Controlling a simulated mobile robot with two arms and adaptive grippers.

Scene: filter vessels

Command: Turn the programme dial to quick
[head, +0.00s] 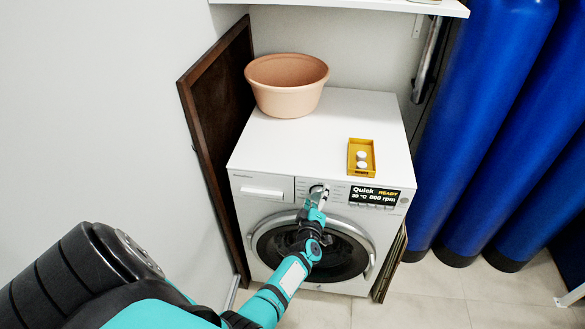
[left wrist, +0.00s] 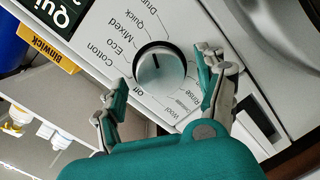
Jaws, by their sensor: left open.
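The programme dial (left wrist: 158,72) is a round silver knob on the white washing machine's front panel. In the left wrist view its dark pointer line points up towards the word Quick. The machine's display (head: 374,196) reads Quick, READY, 30 °C and 800 rpm. My left gripper (head: 318,195) is at the dial in the head view and hides part of it. In the left wrist view the left gripper (left wrist: 163,77) is open, with one finger on each side of the dial and gaps visible between. My right gripper is not in view.
A yellow tray (head: 352,158) with two white round pieces and a terracotta basin (head: 287,87) stand on the washing machine (head: 237,215). A dark board (head: 215,95) leans at its left. Tall blue cylinders (head: 480,100) stand at the right. A shelf (head: 380,6) hangs above.

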